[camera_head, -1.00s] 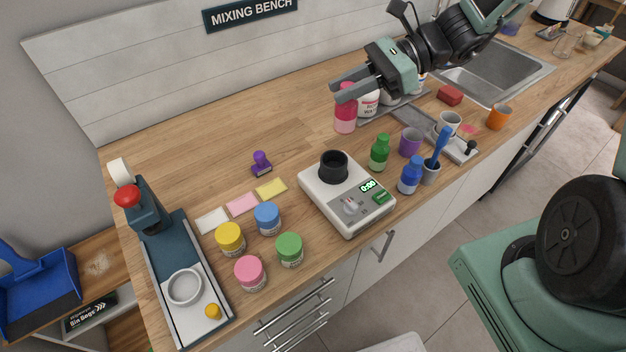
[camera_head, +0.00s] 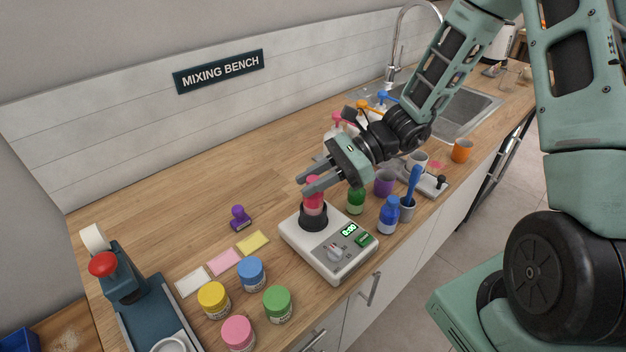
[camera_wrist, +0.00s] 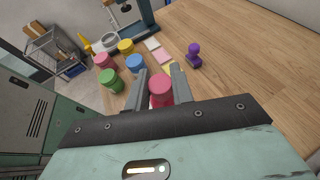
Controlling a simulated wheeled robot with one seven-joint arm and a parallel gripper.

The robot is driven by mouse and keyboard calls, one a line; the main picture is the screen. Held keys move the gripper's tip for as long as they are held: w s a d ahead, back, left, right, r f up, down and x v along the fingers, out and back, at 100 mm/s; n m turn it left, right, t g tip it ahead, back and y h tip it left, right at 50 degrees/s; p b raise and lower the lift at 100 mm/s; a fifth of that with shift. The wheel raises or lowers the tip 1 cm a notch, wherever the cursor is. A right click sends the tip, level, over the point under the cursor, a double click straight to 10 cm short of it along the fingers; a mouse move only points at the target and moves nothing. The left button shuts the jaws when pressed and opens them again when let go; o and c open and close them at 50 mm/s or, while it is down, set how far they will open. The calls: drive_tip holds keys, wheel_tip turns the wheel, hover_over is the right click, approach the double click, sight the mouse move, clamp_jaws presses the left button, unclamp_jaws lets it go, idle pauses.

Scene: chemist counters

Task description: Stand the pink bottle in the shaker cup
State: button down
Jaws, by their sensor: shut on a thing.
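My gripper (camera_head: 316,181) is shut on the pink bottle (camera_head: 313,204), holding it near its top. The bottle is upright, with its lower part inside the mouth of the black shaker cup (camera_head: 314,220). The cup sits on the white shaker machine (camera_head: 330,252), whose small display is lit green. I cannot tell whether the bottle's base touches the bottom of the cup. In the wrist view the bottle's pink cap (camera_wrist: 160,90) shows between the two fingers; the cup is hidden there.
A green bottle (camera_head: 356,200) and a blue bottle (camera_head: 389,214) stand right of the machine. Several capped jars, such as the blue one (camera_head: 251,273), stand in front to the left. A purple stamp (camera_head: 240,217) stands behind. The counter at the back left is clear.

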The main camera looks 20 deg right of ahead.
drive_tip(key=shift+f, duration=0.2)
drive_tip(key=shift+f, duration=0.35)
drive_tip(key=c, duration=1.2)
unclamp_jaws()
